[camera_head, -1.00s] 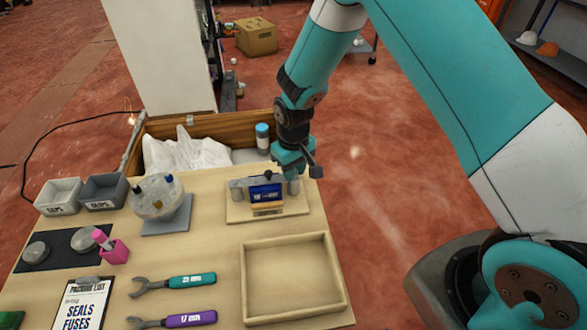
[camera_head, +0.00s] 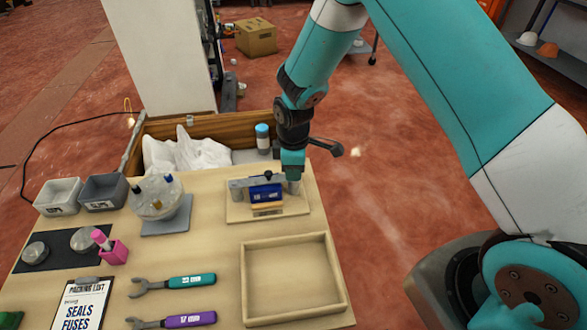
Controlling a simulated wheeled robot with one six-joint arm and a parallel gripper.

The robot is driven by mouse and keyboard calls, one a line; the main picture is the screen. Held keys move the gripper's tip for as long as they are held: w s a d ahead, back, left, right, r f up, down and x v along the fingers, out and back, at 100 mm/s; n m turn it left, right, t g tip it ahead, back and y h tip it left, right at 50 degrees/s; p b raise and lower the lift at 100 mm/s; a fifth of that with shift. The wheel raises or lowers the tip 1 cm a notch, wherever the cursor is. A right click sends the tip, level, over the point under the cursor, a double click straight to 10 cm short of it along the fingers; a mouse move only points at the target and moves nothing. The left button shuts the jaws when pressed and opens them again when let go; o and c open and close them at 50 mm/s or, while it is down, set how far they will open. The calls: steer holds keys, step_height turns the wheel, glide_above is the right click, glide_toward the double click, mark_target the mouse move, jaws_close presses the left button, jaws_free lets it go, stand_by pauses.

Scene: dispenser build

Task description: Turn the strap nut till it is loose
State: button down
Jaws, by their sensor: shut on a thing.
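My gripper (camera_head: 293,174) points straight down at the right end of a grey strap (camera_head: 249,182). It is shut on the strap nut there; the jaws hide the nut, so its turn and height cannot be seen. The strap lies across a blue labelled block (camera_head: 265,193) between two grey posts, the left one (camera_head: 237,193) and the right one (camera_head: 294,187) under my gripper. A small dark knob (camera_head: 268,175) sits at the strap's middle. All this stands on a pale wooden base plate (camera_head: 235,214).
An empty wooden tray (camera_head: 246,288) lies in front. A round clear container (camera_head: 155,201) stands on a grey plate to the left. A teal wrench (camera_head: 190,282) and a purple wrench (camera_head: 190,320) lie nearer. An open crate (camera_head: 236,141) is behind.

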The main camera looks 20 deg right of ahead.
steer(key=shift+n, duration=0.7)
steer(key=c, duration=1)
jaws_free()
steer(key=shift+o, duration=0.2)
step_height(320, 180, up, 18)
steer(key=b, duration=0.1)
steer(key=shift+f, duration=0.25)
steer(key=s+a+r+m+y, duration=0.2)
steer(key=s+r+m, duration=0.2)
steer(key=s, duration=0.9)
steer(key=s+a+r+m+y, duration=0.2)
steer(key=s+r+m, duration=0.2)
steer(key=s, duration=0.9)
steer(key=shift+r, duration=0.55)
